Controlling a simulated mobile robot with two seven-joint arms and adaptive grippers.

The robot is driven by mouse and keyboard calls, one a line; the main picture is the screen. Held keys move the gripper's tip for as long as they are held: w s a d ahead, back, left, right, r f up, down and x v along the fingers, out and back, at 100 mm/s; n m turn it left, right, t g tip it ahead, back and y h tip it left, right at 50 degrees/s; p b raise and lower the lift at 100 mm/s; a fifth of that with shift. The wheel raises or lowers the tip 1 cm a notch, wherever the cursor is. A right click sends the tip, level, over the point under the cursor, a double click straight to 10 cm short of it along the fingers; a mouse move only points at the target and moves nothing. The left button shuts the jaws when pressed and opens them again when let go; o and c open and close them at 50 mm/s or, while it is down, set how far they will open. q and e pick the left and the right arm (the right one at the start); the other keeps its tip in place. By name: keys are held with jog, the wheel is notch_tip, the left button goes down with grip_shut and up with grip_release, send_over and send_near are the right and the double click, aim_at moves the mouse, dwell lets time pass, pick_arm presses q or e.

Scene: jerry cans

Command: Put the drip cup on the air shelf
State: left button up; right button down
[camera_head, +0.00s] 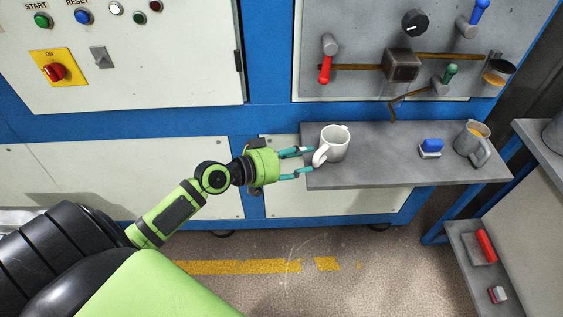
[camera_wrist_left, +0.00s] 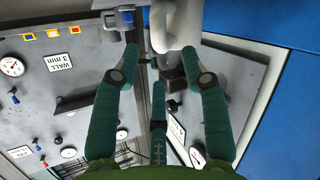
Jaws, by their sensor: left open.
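A white cup (camera_head: 335,143) with a handle stands upright at the left end of a grey shelf (camera_head: 380,178). Its handle faces my left gripper (camera_head: 312,160), which is open with its fingertips on either side of the handle. Part of the white cup (camera_wrist_left: 172,25) shows at the top of the left wrist view, between the spread fingers; whether they touch it is unclear. A grey cup (camera_head: 472,142) with orange-brown contents stands at the shelf's right end. No label shows which cup is the drip cup or which shelf is the air shelf. My right gripper is out of view.
A blue-topped block (camera_head: 430,148) lies on the shelf between the cups. Above are a pipe with coloured valve levers and a round container (camera_head: 497,72). A side rack (camera_head: 478,262) at the right holds red items. The shelf's middle is clear.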

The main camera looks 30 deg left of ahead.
pick_arm(q)
jog(key=b+v, duration=0.1)
jog(key=v, duration=0.5)
jog(key=shift+s, duration=0.2)
jog(key=shift+a, duration=0.15)
jog(key=a+f+n+y, duration=0.25)
jog(key=a+f, duration=0.25)
jog(key=f, duration=0.6)
jog(key=s+a+f+g+y, duration=0.25)
jog(key=s+f, duration=0.25)
jog(key=f, duration=0.7)
jog(key=s+a+f+g+y, duration=0.1)
jog(key=s+f+g+y, duration=0.3)
jog(key=f, duration=0.7)
jog(key=s+d+f+m+g, duration=0.1)
jog(key=s+d+f, duration=0.3)
jog(key=s, duration=0.5)
jog(key=s+d+f+m+g+h, duration=0.1)
jog(key=s+d+f+g, duration=0.1)
jog(key=s+d+f, duration=0.2)
jog(key=s+d+f+m+g, duration=0.2)
jog(key=s+d+f, duration=0.2)
jog(key=s+f, duration=0.5)
jog(key=s, duration=0.4)
jog(key=shift+s+f+h, duration=0.2)
jog(key=shift+s+h, duration=0.1)
jog(key=shift+s, duration=0.1)
